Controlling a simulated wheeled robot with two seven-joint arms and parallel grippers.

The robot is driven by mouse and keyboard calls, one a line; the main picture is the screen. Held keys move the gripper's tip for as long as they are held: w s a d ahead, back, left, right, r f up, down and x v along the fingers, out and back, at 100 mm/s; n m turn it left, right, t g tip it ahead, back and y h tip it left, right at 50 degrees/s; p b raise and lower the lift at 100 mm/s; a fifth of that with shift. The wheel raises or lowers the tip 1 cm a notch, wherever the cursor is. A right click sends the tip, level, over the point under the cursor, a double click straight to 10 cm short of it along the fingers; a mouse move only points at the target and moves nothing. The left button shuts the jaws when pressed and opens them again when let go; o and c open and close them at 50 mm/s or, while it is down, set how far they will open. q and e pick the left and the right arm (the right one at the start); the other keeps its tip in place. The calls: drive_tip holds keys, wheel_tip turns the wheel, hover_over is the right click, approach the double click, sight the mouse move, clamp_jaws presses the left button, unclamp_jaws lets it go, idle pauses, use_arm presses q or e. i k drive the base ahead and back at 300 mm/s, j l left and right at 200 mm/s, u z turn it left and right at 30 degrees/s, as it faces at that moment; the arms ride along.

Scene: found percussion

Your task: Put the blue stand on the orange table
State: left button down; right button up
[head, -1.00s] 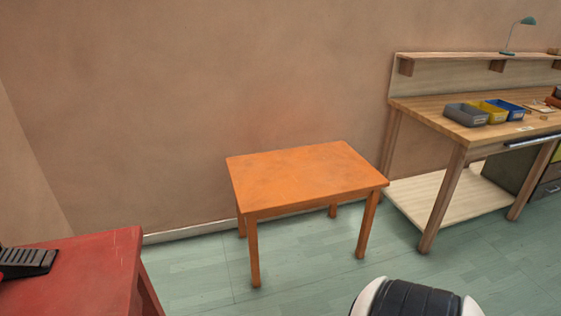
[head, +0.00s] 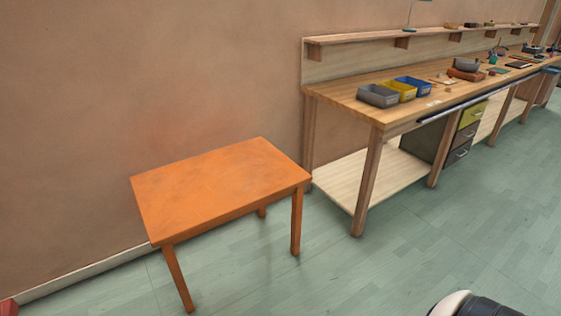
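The orange table (head: 220,188) stands against the wall, left of the middle in the head view. Its top is bare. I see no blue stand in the view. Neither of my grippers shows; only a white and black part of my own body is at the bottom right edge.
A long wooden workbench (head: 340,95) runs along the wall to the right. Grey, yellow and blue bins (head: 411,86) sit on it, with tools farther along. A corner of a red surface (head: 8,307) shows at the bottom left. The green floor (head: 400,260) in front is clear.

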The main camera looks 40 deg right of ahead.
sight(219, 176)
drive_tip(key=i+l+z, duration=0.3)
drive_tip(key=i+l, duration=0.85)
drive_tip(key=l, duration=0.25)
drive_tip(key=i+l+z, duration=0.3)
drive_tip(key=i+l, duration=0.8)
drive_tip(key=i, duration=0.15)
